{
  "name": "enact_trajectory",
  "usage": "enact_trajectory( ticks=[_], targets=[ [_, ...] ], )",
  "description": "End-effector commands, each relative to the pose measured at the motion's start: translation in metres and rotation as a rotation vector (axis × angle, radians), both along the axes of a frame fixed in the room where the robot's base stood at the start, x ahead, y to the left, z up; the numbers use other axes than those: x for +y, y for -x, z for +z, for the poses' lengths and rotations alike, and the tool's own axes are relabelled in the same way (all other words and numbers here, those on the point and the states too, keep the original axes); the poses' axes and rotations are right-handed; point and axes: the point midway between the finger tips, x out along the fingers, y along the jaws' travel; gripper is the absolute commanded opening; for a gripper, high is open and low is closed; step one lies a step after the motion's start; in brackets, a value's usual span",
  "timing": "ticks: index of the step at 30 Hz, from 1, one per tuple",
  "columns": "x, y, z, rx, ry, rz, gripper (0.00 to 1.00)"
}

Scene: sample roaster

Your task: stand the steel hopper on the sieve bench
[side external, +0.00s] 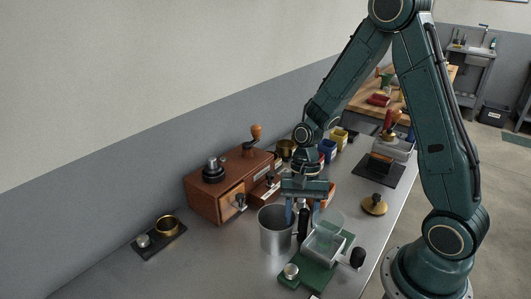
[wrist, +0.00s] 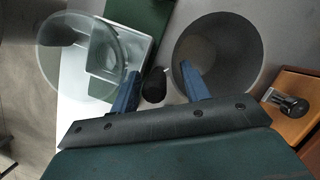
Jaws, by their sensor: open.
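A steel cylinder open at the top, which I take for the steel hopper (side external: 275,236), stands upright on the steel worktop. In the wrist view the hopper (wrist: 210,50) is at the upper right, with a dark handle (wrist: 154,88) on its left side. My gripper (side external: 302,213) is pointed down beside the hopper, its blue fingers open. In the wrist view the gripper's fingertips (wrist: 159,72) lie either side of the handle; I cannot tell whether they touch it. I cannot tell for certain which thing is the sieve bench.
A green board (side external: 312,278) with a square clear-and-steel tray (side external: 323,247) is right of the hopper. A round glass piece (wrist: 88,75) overlaps the tray in the wrist view. A wooden grinder (side external: 212,195) stands behind left. A black mat (side external: 378,172) lies further right.

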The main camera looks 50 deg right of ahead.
Motion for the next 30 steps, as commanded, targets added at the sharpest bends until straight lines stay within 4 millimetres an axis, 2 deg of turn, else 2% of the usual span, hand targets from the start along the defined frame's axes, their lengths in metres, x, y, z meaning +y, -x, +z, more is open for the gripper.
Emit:
enact_trajectory(
  ticks=[8, 24, 30],
  targets=[
    [-0.007, -0.005, 0.023, -0.006, 0.0, -0.002, 0.46],
    [-0.031, -0.018, 0.099, -0.003, 0.0, -0.001, 0.46],
    [-0.035, -0.019, 0.111, -0.001, 0.0, -0.001, 0.46]
  ],
)
